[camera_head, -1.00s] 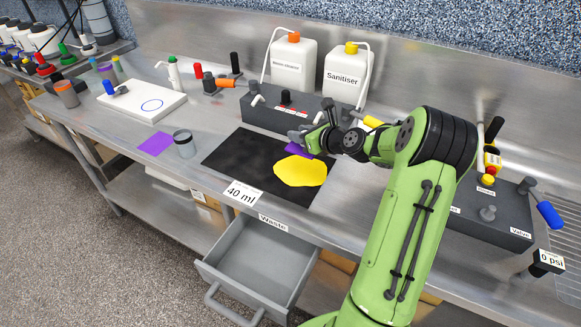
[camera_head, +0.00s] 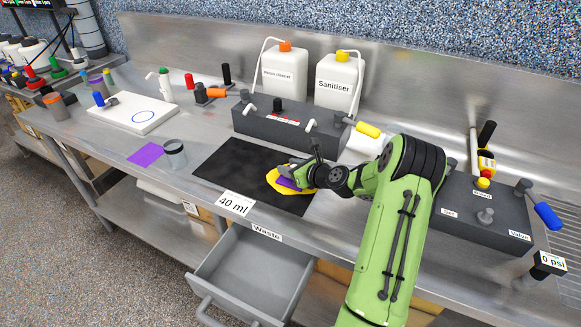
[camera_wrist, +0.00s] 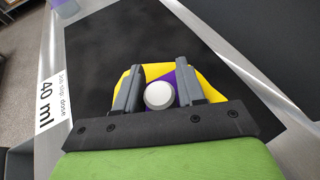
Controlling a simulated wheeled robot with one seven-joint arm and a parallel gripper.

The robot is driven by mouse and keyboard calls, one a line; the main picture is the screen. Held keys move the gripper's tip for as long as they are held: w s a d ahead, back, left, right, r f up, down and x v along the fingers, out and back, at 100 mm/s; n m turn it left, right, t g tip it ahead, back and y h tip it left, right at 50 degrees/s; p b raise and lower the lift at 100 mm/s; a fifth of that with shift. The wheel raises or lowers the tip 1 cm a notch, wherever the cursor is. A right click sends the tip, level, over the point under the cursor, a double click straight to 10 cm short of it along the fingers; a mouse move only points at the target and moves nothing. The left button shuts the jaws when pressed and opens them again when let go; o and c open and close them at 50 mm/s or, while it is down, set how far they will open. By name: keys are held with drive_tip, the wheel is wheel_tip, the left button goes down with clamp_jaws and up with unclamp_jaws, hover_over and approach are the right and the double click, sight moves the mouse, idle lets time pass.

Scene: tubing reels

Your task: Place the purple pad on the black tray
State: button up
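The purple pad (camera_head: 287,183) is in my gripper (camera_head: 288,175), low over the yellow patch (camera_head: 272,182) on the black tray (camera_head: 222,163). In the wrist view, the fingers sit on either side of a white round knob (camera_wrist: 159,95), with purple pad (camera_wrist: 182,78) showing around it and yellow (camera_wrist: 157,70) beyond. My gripper is shut on the pad by this knob. The fingers hide much of the pad and patch. I cannot tell whether the pad touches the tray.
A dark block with levers (camera_head: 285,125) and two white jugs (camera_head: 340,82) stand behind. An open Waste drawer (camera_head: 250,275) is below the front edge. The tray's left half is clear.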

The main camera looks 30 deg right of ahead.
drive_tip(key=o, duration=0.3)
